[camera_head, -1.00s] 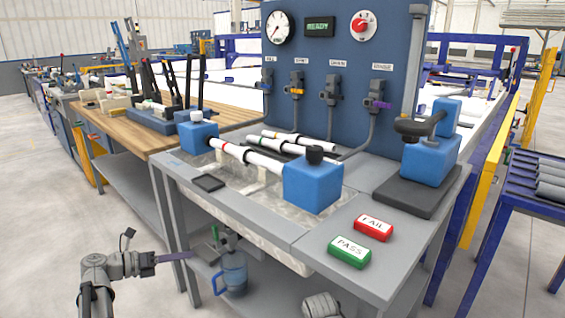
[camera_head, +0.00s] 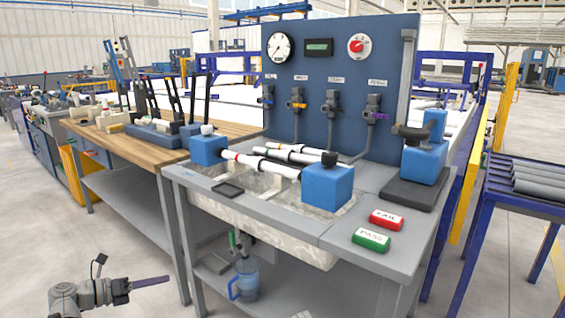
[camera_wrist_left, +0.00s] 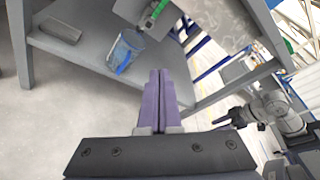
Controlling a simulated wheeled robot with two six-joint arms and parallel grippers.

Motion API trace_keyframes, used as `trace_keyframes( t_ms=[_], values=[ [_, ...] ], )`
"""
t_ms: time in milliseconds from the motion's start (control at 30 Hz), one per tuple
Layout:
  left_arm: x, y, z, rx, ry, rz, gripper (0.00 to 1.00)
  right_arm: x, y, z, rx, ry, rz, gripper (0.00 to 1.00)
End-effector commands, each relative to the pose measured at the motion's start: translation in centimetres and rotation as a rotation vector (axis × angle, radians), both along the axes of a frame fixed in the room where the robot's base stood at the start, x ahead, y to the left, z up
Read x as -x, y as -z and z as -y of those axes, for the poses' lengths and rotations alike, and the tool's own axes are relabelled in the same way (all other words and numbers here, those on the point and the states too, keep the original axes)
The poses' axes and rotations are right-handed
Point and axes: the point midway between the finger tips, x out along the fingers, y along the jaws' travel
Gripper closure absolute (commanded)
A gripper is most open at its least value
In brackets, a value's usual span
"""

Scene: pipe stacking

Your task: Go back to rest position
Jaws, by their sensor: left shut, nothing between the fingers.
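My left gripper (camera_head: 155,281) is at the lower left in the head view, over the floor in front of the workbench. Its purple fingers lie together with nothing between them, as the left wrist view (camera_wrist_left: 160,88) also shows. My right arm (camera_wrist_left: 272,113) shows at the right of the left wrist view; its fingers are too small to read. In the head view, a white pipe (camera_head: 275,166) spans two blue clamp blocks (camera_head: 327,187) over the basin, away from both grippers.
The grey workbench (camera_head: 290,228) carries a red FAIL button (camera_head: 386,220) and a green PASS button (camera_head: 371,240). A blue jug (camera_head: 245,280) stands on its lower shelf. A rack of grey pipes (camera_head: 540,181) is at right.

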Motion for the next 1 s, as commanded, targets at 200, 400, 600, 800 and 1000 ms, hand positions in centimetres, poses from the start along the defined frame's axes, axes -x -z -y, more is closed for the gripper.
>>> trace_keyframes(
  t_ms=[200, 400, 600, 800, 1000],
  values=[
    [0.1, -0.7, 1.9, -0.072, 0.051, 0.027, 1.0, 0.0, -1.6, 0.0, 0.0, 0.001, 0.0, 0.5],
    [0.3, -1.4, 4.1, -0.165, 0.12, 0.065, 1.0, 0.0, -3.4, 0.0, 0.0, 0.001, 0.0, 0.5],
    [0.9, -2.6, 7.6, -0.308, 0.24, 0.132, 1.0, 0.0, -6.3, 0.0, -0.001, 0.002, -0.001, 0.5],
    [2.3, -4.5, 12.4, -0.516, 0.445, 0.248, 1.0, 0.0, -10.8, 0.0, -0.001, 0.003, -0.001, 0.5],
    [5.5, -7.8, 18.6, -0.801, 0.815, 0.465, 1.0, 0.1, -17.9, 0.0, -0.001, 0.005, -0.002, 0.5]
  ],
)
